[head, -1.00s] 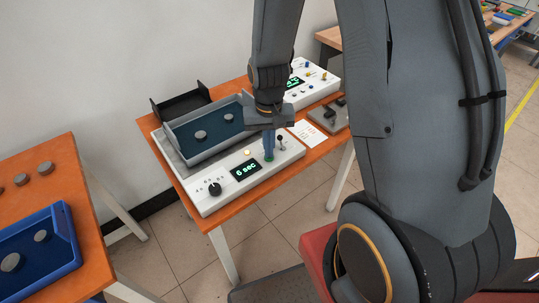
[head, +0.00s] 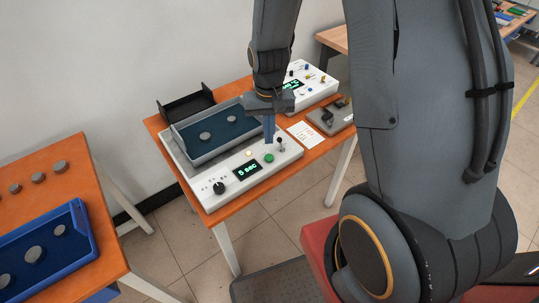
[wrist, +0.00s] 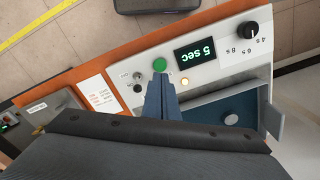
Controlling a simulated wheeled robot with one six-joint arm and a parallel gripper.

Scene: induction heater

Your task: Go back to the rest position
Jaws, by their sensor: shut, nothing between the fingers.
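My gripper (head: 269,140) is shut and empty, its blue fingers pointing down above the white induction heater panel (head: 217,200). In the wrist view, the closed fingertips (wrist: 160,76) are just beside the green button (wrist: 160,65). The green button also shows in the head view (head: 269,158), apart from the fingers. The heater display (head: 247,171) reads "5 sec". A small yellow lamp (wrist: 185,81) glows beside the button.
The heater's tray (head: 228,143) holds grey discs. A second white device (head: 312,92) stands behind my gripper. A blue tray (head: 83,235) with discs lies on the left orange table (head: 60,188). Free floor (head: 200,262) shows between the tables.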

